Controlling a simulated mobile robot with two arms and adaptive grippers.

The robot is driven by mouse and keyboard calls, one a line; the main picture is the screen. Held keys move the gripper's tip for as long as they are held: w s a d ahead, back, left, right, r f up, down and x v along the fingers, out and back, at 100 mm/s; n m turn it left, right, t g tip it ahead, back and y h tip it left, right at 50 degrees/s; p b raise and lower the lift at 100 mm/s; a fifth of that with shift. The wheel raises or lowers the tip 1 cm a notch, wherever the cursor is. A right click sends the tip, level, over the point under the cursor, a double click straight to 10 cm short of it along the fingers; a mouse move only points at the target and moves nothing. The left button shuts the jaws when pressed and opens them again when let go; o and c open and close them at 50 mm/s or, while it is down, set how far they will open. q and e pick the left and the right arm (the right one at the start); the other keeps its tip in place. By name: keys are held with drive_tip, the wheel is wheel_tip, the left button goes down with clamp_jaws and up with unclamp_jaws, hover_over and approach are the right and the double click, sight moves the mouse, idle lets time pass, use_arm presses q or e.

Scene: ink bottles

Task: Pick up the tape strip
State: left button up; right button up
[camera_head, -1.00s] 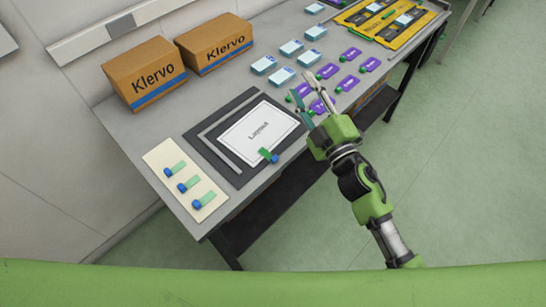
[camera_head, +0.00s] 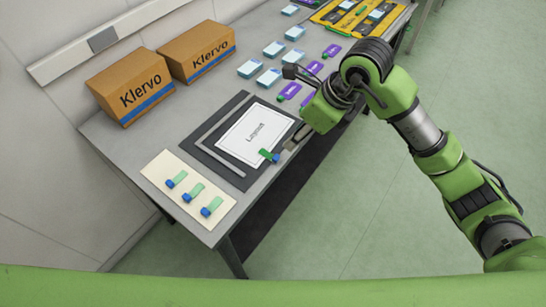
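One green tape strip with a blue end (camera_head: 266,154) lies at the lower right edge of the white "Layout" sheet (camera_head: 247,133). Three more such strips, left (camera_head: 177,178), middle (camera_head: 194,191) and right (camera_head: 212,205), lie on a cream card (camera_head: 160,163) at the table's near end. My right gripper (camera_head: 288,146) points down and left, its tip close beside the blue end of the strip on the sheet. Whether it touches is unclear. Its fingers are seen edge-on, so the gap between them does not show. My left gripper is not in view.
The sheet lies on a dark mat (camera_head: 196,141) with a grey L-shaped bar. Two Klervo boxes, near (camera_head: 126,80) and far (camera_head: 193,45), stand along the wall. Light blue packs (camera_head: 268,78) and purple tags (camera_head: 289,91) lie beyond. A yellow rack (camera_head: 335,14) is at the far end.

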drive_tip(key=p, duration=0.2)
hover_over(275, 156)
drive_tip(key=s+d, duration=0.1)
drive_tip(key=d, duration=0.2)
wheel_tip(275, 156, down, 8)
drive_tip(key=r, duration=0.1)
drive_tip(key=shift+s+a+f, duration=0.1)
drive_tip(key=shift+a+f, duration=0.25)
drive_tip(key=shift+f, duration=0.3)
drive_tip(key=p+x, duration=0.1)
drive_tip(key=x, duration=0.2)
drive_tip(key=shift+a+f+p, duration=0.2)
drive_tip(key=shift+a+p, duration=0.1)
drive_tip(key=shift+p, duration=0.05)
drive_tip(key=shift+a+f, duration=0.15)
drive_tip(key=shift+f, duration=0.3)
drive_tip(key=c, duration=0.8)
